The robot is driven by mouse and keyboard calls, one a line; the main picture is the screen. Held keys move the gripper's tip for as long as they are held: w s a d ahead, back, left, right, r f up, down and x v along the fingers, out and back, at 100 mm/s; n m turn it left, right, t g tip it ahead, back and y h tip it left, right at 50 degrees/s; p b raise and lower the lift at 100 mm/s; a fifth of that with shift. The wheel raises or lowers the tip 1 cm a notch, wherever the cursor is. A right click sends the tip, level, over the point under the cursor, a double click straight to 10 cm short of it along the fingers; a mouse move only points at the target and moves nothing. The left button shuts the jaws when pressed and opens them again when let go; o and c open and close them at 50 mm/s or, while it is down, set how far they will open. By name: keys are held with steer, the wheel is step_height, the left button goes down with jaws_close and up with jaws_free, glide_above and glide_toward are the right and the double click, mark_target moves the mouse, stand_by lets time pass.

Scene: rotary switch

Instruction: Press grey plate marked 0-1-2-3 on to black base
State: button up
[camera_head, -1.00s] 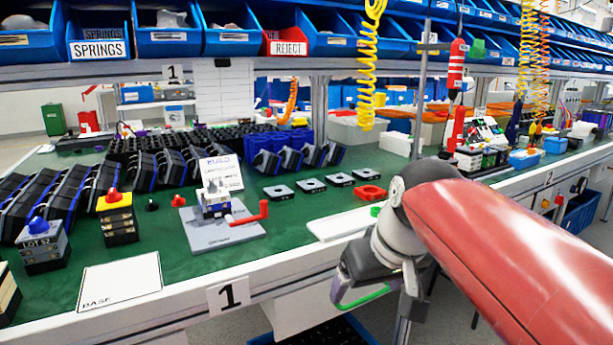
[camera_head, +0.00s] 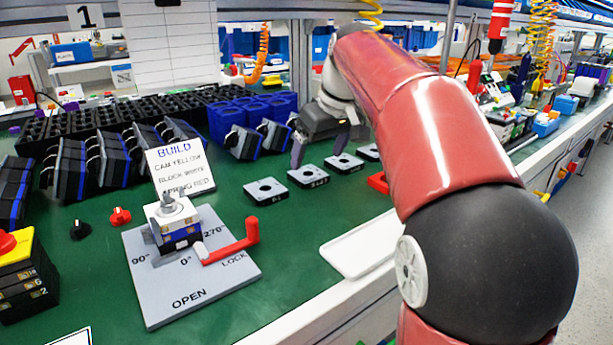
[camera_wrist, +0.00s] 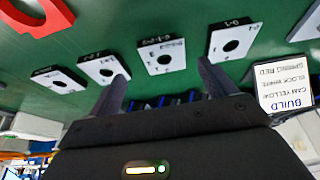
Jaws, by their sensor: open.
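Several grey square plates with round holes lie in a row on the green bench. The one whose longer marking seems to read 0-1-2-3 (camera_head: 308,176) is second from the left; in the wrist view it (camera_wrist: 162,56) lies ahead between my fingers. The print is small. A plate marked 0-1 (camera_head: 265,191) is beside it. My gripper (camera_head: 322,145) is open and empty above and behind the row; its fingers also show in the wrist view (camera_wrist: 163,85).
A red lever (camera_head: 232,243) sticks up on the fixture. The BUILD card (camera_head: 180,168) stands behind it. Black bins (camera_head: 70,165) line the back. A white tray (camera_head: 350,250) and a red ring part (camera_head: 378,182) lie right. A red and a black knob lie left.

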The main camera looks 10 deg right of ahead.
mark_target(311, 167)
steer(key=x, duration=0.5)
steer(key=shift+a+b, duration=0.25)
steer(key=shift+b, duration=0.05)
steer(key=shift+r, duration=0.1)
steer(key=c, duration=1)
steer(key=shift+c, duration=0.4)
steer(key=shift+r, duration=0.1)
